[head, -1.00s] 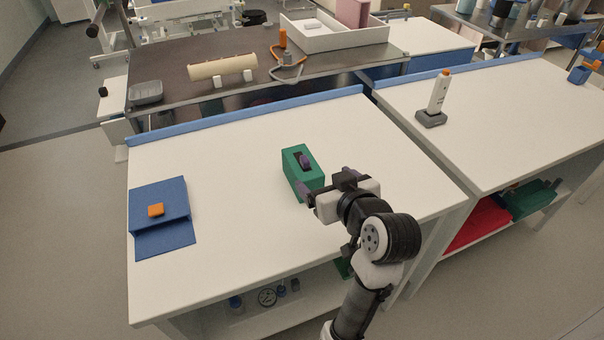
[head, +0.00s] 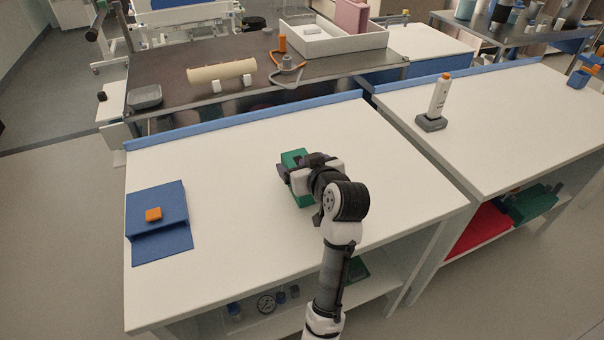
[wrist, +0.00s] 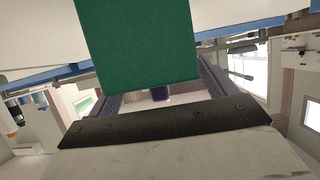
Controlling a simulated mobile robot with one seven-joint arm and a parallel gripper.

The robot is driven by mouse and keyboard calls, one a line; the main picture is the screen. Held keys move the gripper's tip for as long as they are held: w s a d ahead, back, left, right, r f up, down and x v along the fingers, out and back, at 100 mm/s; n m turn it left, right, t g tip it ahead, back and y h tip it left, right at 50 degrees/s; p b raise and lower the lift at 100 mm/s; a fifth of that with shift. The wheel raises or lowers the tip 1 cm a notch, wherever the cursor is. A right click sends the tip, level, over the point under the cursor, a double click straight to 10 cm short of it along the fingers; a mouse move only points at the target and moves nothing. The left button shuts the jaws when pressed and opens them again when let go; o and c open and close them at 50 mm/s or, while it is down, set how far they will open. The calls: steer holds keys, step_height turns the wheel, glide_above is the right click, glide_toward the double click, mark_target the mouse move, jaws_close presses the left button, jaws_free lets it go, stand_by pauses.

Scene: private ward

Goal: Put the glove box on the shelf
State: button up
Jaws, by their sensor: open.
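The green glove box (head: 294,156) stands on the white table, partly hidden by my gripper in the head view. In the wrist view the glove box (wrist: 138,45) is a large green face at upper centre. My gripper (head: 299,166) is open at the box, with its dark fingers to either side. In the wrist view the fingers flank the box's near end, but I cannot tell whether they touch it. A lower shelf (head: 372,288) runs under this table. Another lower shelf (head: 482,246) under the right table holds red and green things.
A blue stand (head: 160,243) with an orange block (head: 153,214) is at the table's left. A white bottle (head: 439,95) in a grey holder stands on the right table. Blue rails edge the tables' backs. The middle left of the table is clear.

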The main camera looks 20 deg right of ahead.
steer(key=shift+w+f, duration=0.15)
steer(key=shift+w, duration=0.15)
steer(key=c, duration=1.4)
